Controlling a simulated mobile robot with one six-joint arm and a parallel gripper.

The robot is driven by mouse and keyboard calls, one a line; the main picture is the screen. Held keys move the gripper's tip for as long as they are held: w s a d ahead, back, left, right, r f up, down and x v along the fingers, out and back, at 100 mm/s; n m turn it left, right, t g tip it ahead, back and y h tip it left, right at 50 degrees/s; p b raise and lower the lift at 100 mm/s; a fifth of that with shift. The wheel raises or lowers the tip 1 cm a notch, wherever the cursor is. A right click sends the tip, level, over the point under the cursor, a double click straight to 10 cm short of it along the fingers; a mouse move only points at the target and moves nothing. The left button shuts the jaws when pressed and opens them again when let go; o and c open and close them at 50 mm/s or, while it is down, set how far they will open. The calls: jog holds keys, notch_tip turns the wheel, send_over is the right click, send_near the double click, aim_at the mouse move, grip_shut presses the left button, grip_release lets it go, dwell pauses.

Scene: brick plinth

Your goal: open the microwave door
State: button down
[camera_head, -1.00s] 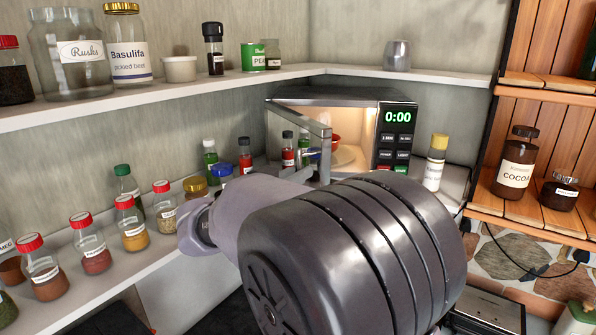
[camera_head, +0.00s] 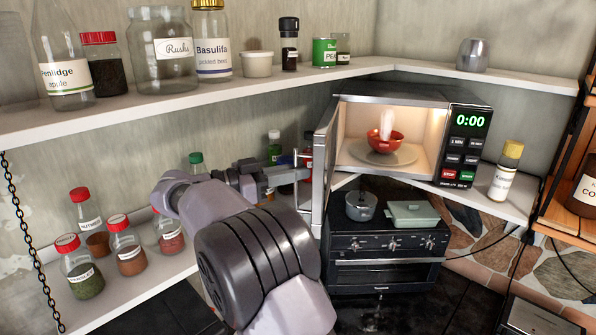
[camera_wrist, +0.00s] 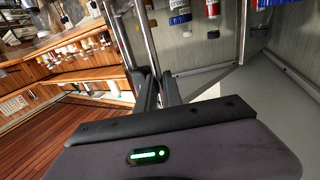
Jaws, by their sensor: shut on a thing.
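My gripper (camera_head: 294,177) reaches from the left to the outer side of the door and is shut on the door handle. In the wrist view my gripper's fingers (camera_wrist: 157,88) close on the metal handle bar (camera_wrist: 148,40). The exact contact is partly hidden.
Spice jars (camera_head: 127,245) stand on the lower left shelf near my arm. Large jars line the upper shelf (camera_head: 200,95). A black oven (camera_head: 385,258) with a pot (camera_head: 360,205) and green dish (camera_head: 413,214) stands below the microwave. A yellow-capped jar (camera_head: 505,172) stands to its right.

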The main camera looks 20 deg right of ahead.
jog(key=shift+r, duration=0.1)
jog(key=c, duration=1.8)
grip_release()
jog(key=shift+d, duration=0.15)
jog(key=a, duration=0.2)
jog(key=a+b, duration=0.1)
jog(key=a, duration=0.4)
jog(key=shift+s+a, duration=0.2)
jog(key=shift+s, duration=0.05)
